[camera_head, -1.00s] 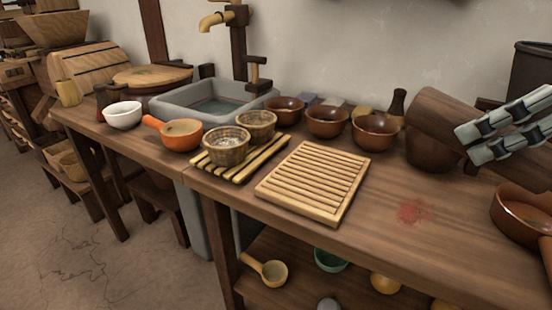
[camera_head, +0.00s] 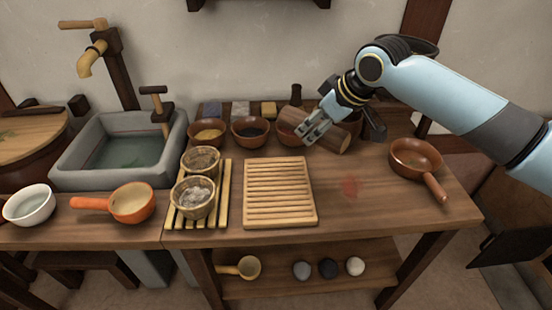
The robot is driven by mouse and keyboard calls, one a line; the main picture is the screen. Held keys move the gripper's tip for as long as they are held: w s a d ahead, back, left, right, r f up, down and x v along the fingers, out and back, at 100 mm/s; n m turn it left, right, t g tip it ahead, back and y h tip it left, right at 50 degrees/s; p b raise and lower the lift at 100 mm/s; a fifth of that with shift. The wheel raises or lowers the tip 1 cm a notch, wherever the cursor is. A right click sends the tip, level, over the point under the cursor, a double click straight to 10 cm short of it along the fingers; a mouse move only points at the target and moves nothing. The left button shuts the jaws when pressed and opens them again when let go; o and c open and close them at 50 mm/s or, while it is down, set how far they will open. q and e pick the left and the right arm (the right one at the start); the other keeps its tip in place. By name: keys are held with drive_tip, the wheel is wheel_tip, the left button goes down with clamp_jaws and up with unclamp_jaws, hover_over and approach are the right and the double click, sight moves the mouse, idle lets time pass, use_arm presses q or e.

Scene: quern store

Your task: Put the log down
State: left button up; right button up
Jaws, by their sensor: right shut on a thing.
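The log (camera_head: 336,137) is a short, dark brown cylinder with a paler cut end, lying tilted at the back of the wooden table (camera_head: 390,207). My right gripper (camera_head: 312,131) comes in from the right and is shut on the log, its pale fingers across the middle. The log partly covers the third brown bowl (camera_head: 288,132). I cannot tell whether it touches the table or the bowl. My left gripper is not in view.
A brown pan (camera_head: 417,160) stands at the right.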

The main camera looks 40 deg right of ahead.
drive_tip(key=shift+s+d+f+p, duration=0.15)
drive_tip(key=shift+s+d+p, duration=0.15)
drive_tip(key=shift+d, duration=0.3)
drive_tip(key=shift+s+d+f+p, duration=0.1)
drive_tip(key=shift+s+d+p, duration=0.15)
drive_tip(key=shift+d, duration=0.35)
hover_over(273, 180)
drive_tip(key=s, duration=0.3)
drive_tip(key=f, duration=0.7)
drive_tip(key=shift+w+f, duration=0.15)
drive_tip(key=shift+w, duration=0.1)
drive_tip(key=shift+f, duration=2)
drive_tip(key=shift+f, duration=0.15)
drive_tip(key=o, duration=1.4)
